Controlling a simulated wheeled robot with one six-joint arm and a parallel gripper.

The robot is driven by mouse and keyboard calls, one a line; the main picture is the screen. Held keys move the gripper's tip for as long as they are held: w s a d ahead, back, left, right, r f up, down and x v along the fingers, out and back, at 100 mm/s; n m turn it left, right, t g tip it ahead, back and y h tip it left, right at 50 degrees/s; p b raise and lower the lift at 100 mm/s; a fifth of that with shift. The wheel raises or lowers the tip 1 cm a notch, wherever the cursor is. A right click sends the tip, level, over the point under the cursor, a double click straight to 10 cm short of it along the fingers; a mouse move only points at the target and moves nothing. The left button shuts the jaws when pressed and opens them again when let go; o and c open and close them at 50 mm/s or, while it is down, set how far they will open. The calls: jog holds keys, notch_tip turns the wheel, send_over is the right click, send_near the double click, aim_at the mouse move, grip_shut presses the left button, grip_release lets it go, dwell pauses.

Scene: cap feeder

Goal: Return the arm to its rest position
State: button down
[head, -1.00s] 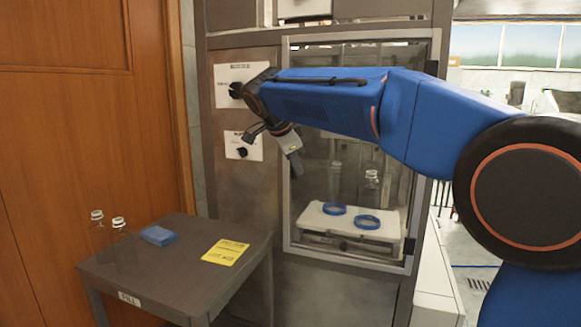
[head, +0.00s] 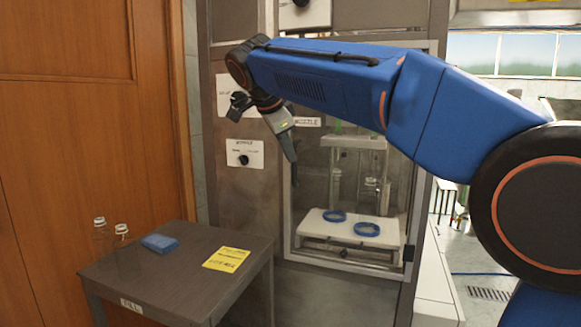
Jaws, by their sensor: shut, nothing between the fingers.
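My arm, blue with dark joints, reaches from the right across the front of the grey machine (head: 225,175). My gripper (head: 291,150) hangs down and tilts a little right, in front of the left frame of the machine's glass door (head: 288,215). It is shut and empty. It is apart from the small table, well above it. Part of the upper label plate (head: 224,95) and the top of the glass door are hidden behind my arm.
A dark table (head: 195,285) at lower left holds clear bottles (head: 122,236), a blue block (head: 160,243) and a yellow card (head: 226,259). Blue rings (head: 367,229) lie on a white shelf (head: 318,222) behind the glass. A knob (head: 243,160) sits on the machine's left panel.

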jog(key=s+d+f+n+g+y, duration=0.1)
jog(key=s+d+f+n, duration=0.3)
jog(key=d, duration=0.3)
jog(key=s+d+f+n, duration=0.1)
jog(key=s+d+f, duration=0.3)
jog(key=s+d, duration=0.25)
jog(key=s+d+f+n+g+y, duration=0.1)
jog(key=s+d+f+n, duration=0.2)
jog(key=s+d+f, duration=0.35)
jog(key=s+d+f+n, duration=0.3)
jog(key=s+d+f, duration=0.1)
jog(key=s+f, duration=0.5)
jog(key=s+d+f+n+y, duration=0.1)
jog(key=s+d+f+n, duration=0.2)
jog(key=s+f, duration=0.7)
jog(key=shift+d+f, duration=0.6)
jog(key=shift+d, duration=0.65)
jog(key=shift+s, duration=0.1)
